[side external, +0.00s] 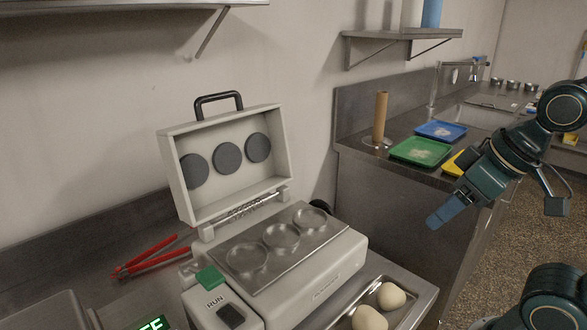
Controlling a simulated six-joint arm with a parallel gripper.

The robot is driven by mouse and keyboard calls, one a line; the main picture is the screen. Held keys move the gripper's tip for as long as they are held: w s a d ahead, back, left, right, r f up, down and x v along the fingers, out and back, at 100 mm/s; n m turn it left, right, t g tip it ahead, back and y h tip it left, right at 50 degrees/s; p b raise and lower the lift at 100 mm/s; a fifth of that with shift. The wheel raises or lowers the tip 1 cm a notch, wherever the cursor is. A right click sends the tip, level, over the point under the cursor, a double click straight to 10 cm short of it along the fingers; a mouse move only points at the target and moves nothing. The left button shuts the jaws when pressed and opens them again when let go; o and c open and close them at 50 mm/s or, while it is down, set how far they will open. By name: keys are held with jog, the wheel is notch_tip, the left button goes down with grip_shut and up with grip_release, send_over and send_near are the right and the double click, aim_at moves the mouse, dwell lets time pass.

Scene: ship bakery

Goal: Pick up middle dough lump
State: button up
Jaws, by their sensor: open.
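Two pale, round dough lumps show at the bottom edge of the side external view, in a metal tray (424,291). The farther dough lump (391,296) is whole in view. The nearer dough lump (368,319) is cut by the frame's lower edge. Any further lump is out of frame, so I cannot tell for certain which is the middle one. My gripper (441,214) is up and to the right of the tray, well above the lumps and apart from them. It is open and empty, its blue fingers pointing down and left.
A press (341,265) with three round wells stands left of the tray, its lid (167,171) raised. Red-handled tongs (150,252) lie further left. Green (420,150), blue (441,130) and yellow (455,164) trays sit on the counter behind my gripper, beside a brown upright roll (380,117).

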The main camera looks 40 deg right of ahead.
jog(key=shift+w, duration=0.1)
jog(key=n+g+y, duration=0.3)
jog(key=n+g, duration=0.6)
jog(key=n, duration=1.9)
send_over(367, 312)
jog(key=w+d, duration=0.3)
jog(key=w, duration=0.1)
notch_tip(367, 312, down, 9)
jog(key=shift+d+f, duration=0.1)
jog(key=shift+d, duration=0.1)
jog(key=shift+s+f, duration=0.1)
jog(key=shift+x, duration=4.25)
